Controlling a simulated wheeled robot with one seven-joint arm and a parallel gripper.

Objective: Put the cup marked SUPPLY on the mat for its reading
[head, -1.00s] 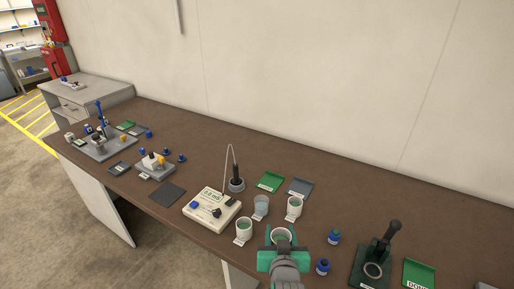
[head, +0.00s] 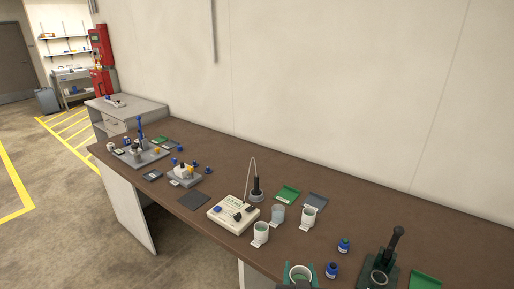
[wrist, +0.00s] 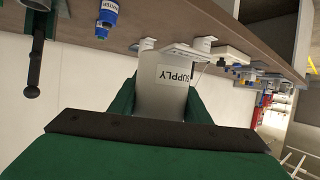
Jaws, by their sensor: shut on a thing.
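My gripper (head: 300,275) is shut on a white cup (head: 301,270) at the bottom edge of the head view. In the wrist view the held cup (wrist: 165,95) shows a label reading SUPPLY, between the green fingers. A green mat (head: 287,194) and a grey mat (head: 316,202) lie side by side on the table, behind the other cups. A dark mat (head: 193,199) lies left of the meter (head: 234,213). The writing on the mats and the meter's reading are too small to read now.
Two white cups (head: 261,232) (head: 308,217) and a clear cup (head: 278,214) stand between my gripper and the mats. A probe on a holder (head: 257,189) stands behind the meter. Blue bottles (head: 344,245) (head: 331,269) and a dark green press (head: 384,268) are to the right.

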